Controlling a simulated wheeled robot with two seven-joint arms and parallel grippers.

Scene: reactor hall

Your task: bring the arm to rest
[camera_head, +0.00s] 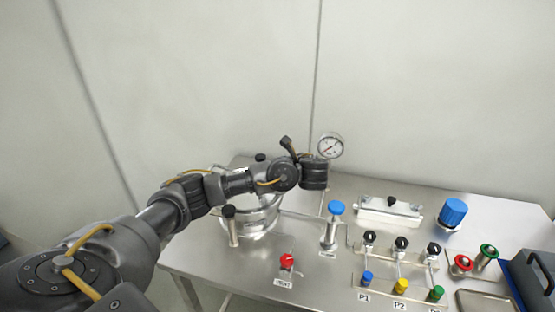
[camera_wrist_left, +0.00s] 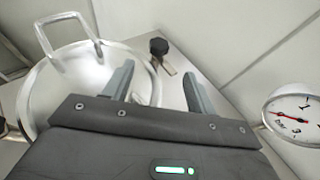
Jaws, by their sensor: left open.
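My left arm (camera_head: 185,200) reaches in from the left and stretches over the round metal vessel (camera_head: 262,215). Its hand is above the bench, just left of the pressure gauge (camera_head: 330,146). In the wrist view my left gripper (camera_wrist_left: 158,78) is open, with two grey fingers apart and nothing held between them. Beyond the fingers are a black clamp knob (camera_wrist_left: 158,46) and the vessel's shiny lid with a loop handle (camera_wrist_left: 70,38). The gauge dial (camera_wrist_left: 296,117) stands to the right of the hand. The fingertips do not show clearly in the head view. My right gripper is not in view.
A red vent knob (camera_head: 287,260) and a blue-topped valve (camera_head: 335,209) stand near the vessel. Black-knobbed valves (camera_head: 401,243), a blue cap (camera_head: 453,212), a white lidded box (camera_head: 390,209) and a dark blue case (camera_head: 535,280) fill the right. Pale walls stand behind.

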